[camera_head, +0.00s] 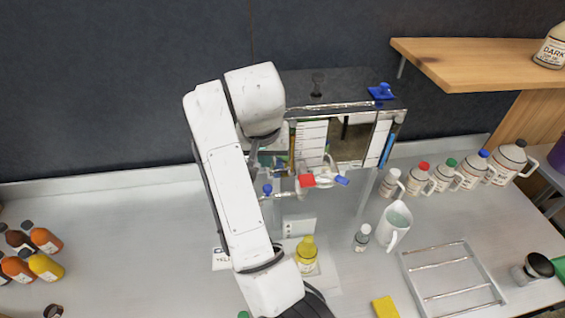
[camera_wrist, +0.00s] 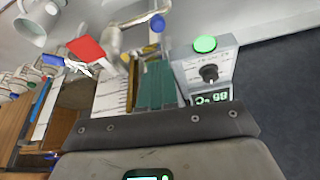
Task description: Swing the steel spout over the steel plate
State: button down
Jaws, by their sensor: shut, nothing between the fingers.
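A steel pipe (camera_head: 282,195), which looks like the spout, runs left from the evaporator's front valves. A blue knob (camera_head: 267,189) sits on it. The pipe (camera_wrist: 135,40) also shows at the top of the wrist view. A pale, shiny flat sheet (camera_head: 333,275), possibly the steel plate, lies in front of the evaporator with a yellow bottle (camera_head: 307,255) on it.
Red (camera_head: 307,181) and blue (camera_head: 341,180) valve handles stick out beside the pipe. A control box (camera_wrist: 205,65) with a green button stands beside my fingers. A pitcher (camera_head: 394,222) and several jugs stand right.

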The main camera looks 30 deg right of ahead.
jog(key=shift+d, duration=0.1)
jog(key=p, duration=0.2)
send_over(282, 195)
jog(key=w+a, duration=0.2)
jog(key=w, duration=0.1)
notch_tip(282, 195, down, 9)
jog(key=shift+a+f, duration=0.15)
jog(key=shift+f, duration=0.05)
jog(key=shift+w, duration=0.15)
